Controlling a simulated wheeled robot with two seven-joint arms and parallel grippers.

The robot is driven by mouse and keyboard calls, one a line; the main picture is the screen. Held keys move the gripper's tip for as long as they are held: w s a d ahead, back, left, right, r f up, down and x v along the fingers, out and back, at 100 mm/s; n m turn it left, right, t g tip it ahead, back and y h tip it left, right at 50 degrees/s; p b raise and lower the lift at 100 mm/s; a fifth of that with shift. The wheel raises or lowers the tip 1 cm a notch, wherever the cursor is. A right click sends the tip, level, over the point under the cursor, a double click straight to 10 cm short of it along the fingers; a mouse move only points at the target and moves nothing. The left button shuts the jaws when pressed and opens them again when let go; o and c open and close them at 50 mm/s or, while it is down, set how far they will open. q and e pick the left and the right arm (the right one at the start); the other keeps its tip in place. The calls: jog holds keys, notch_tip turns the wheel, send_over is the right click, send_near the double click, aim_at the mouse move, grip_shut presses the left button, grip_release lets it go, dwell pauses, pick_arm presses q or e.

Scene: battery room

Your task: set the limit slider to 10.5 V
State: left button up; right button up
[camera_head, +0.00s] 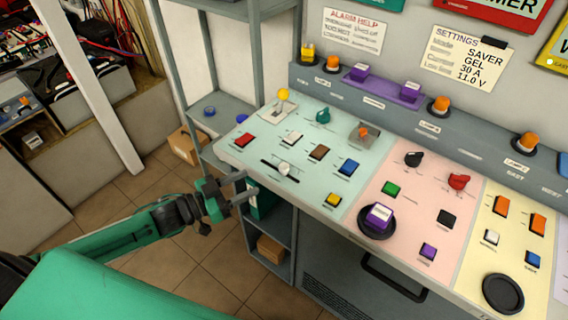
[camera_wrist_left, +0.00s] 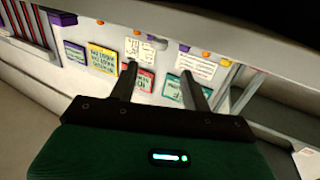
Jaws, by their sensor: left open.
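The likely limit slider is a white knob (camera_head: 284,169) on a dark slot, on the pale green left section of the sloped control panel (camera_head: 262,150). Its label is too small to read. My left gripper (camera_head: 240,187) is open and empty, just off the panel's front left edge, left of and below the slider, touching nothing that I can see. In the left wrist view the fingers (camera_wrist_left: 158,80) stand apart, with the wall signs beyond them. A settings sheet (camera_head: 465,58) on the wall reads SAVER, GEL, 30 A, 11.0 V. My right gripper is not in view.
Near the slider are a red button (camera_head: 245,140), a brown button (camera_head: 319,152), a blue button (camera_head: 348,167) and a yellow button (camera_head: 333,199). A yellow-tipped lever (camera_head: 283,95) stands behind. A grey shelf unit (camera_head: 222,103) adjoins the panel's left end.

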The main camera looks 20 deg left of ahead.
aim_at(286, 165)
pick_arm(q)
jog(key=p+x, duration=0.2)
jog(key=x, duration=1)
jog(key=shift+w+d+r+p, duration=0.15)
jog(key=shift+w+d+p, duration=0.1)
jog(key=shift+p, duration=0.15)
jog(key=shift+w+d, duration=0.4)
jog(key=shift+d, duration=0.05)
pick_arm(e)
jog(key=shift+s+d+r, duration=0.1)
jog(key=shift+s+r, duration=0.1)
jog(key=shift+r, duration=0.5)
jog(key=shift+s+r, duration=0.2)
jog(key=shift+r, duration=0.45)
pick_arm(q)
jog(key=shift+c, duration=0.5)
